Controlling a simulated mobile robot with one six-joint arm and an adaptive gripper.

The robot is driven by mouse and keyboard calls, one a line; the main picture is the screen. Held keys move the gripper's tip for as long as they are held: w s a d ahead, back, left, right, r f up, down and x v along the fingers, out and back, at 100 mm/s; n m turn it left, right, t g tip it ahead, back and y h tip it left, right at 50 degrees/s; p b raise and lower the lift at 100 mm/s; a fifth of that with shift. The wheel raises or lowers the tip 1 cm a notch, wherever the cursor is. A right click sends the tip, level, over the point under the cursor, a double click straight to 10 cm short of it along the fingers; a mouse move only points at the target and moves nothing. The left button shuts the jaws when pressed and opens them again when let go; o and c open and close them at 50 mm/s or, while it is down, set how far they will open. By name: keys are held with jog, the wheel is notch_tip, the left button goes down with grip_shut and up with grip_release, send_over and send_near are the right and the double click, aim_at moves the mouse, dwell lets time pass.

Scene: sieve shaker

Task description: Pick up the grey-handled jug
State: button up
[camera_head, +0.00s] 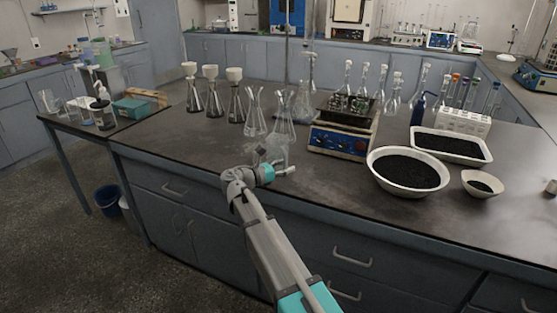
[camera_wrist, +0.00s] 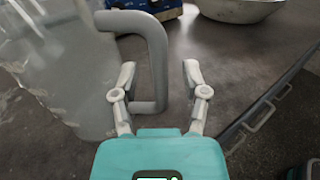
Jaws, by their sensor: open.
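The jug (camera_head: 276,150) is clear and stands on the dark bench top near its front edge, partly hidden behind my gripper (camera_head: 282,171) in the head view. In the wrist view the clear jug body (camera_wrist: 62,75) fills the left side. Its grey handle (camera_wrist: 158,60) is a thick loop that reaches right from the body. My gripper (camera_wrist: 158,82) is open, with one finger on each side of the handle's upright part. A gap shows between the handle and the right finger. The left finger lies between the jug body and the handle; contact cannot be told.
Clear flasks (camera_head: 255,115) stand close behind the jug. A blue-fronted shaker (camera_head: 338,143) stands to its right, with a white bowl (camera_head: 378,158) of black grains beyond it. The bench's front edge runs just under my arm.

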aim_at(286, 155)
jog(key=shift+c, duration=0.2)
grip_shut()
jog(key=shift+r+p, duration=0.35)
dwell(0.5)
jog(key=shift+r+p, duration=1.35)
jog(key=shift+p, duration=0.05)
jog(key=s+d+r+p, duration=0.7)
jog(key=s+r+p, duration=0.2)
jog(key=s, duration=0.2)
jog(key=shift+s+r, duration=0.25)
jog(key=shift+s, duration=0.1)
jog(key=shift+s+d, duration=0.1)
jog(key=shift+d, duration=0.1)
dwell(0.6)
